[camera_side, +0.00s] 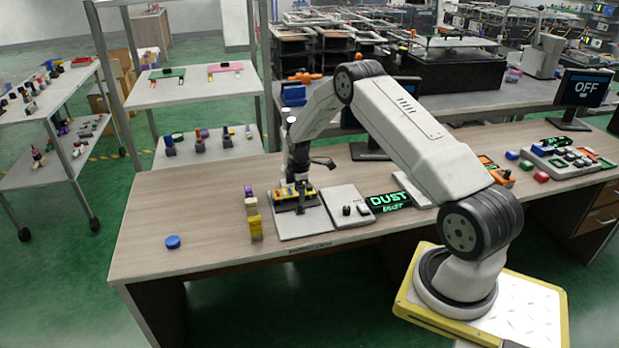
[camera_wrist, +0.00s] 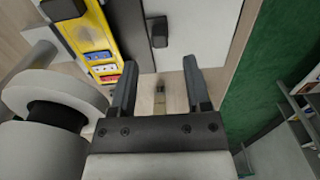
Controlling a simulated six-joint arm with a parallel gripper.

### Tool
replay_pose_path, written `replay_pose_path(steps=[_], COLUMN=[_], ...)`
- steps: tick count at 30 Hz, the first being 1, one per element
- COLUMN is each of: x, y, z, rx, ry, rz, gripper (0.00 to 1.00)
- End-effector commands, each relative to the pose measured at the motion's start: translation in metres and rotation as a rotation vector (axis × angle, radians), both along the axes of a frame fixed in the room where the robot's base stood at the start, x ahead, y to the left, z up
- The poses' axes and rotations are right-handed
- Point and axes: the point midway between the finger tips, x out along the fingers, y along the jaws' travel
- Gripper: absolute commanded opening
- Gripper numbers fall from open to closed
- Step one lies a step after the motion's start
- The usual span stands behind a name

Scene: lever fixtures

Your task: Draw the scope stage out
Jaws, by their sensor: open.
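I cannot tell for sure which part is the scope stage. The likeliest is the yellow-and-dark fixture (camera_side: 291,201) on a light grey base plate (camera_side: 290,223) in the side view. In the wrist view a yellow panel (camera_wrist: 88,28) with small coloured blocks lies left of my gripper. My gripper (camera_wrist: 160,68) is open, its two dark fingers apart. A small tan-and-dark piece (camera_wrist: 160,95) shows between the fingers; I cannot tell what it is or its depth. In the side view my gripper (camera_side: 299,186) hangs pointing down, over or close behind the fixture; contact is hidden.
A grey panel (camera_side: 341,199) with dark knobs stands right of the fixture, beside a green "DUST" display (camera_side: 388,201). A blue round piece (camera_side: 172,242) lies farther left. The table's left part is mostly clear.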

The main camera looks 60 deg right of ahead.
Motion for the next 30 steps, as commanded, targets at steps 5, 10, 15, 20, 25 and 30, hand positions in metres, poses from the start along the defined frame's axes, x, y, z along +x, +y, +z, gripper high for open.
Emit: replay_pose_path(steps=[5,10,15,20,25,30], x=[0.0,0.0,0.0,0.0,0.0,0.0], y=[0.0,0.0,0.0,0.0,0.0,0.0], z=[-0.022,-0.04,-0.052,-0.056,-0.057,-0.056], rx=[0.0,0.0,-0.001,-0.001,-0.001,-0.001], ry=[0.0,0.0,-0.001,-0.001,-0.001,-0.001], rz=[0.0,0.0,-0.001,-0.001,-0.001,-0.001], gripper=[0.62,0.62,0.62,0.62,0.62,0.33])
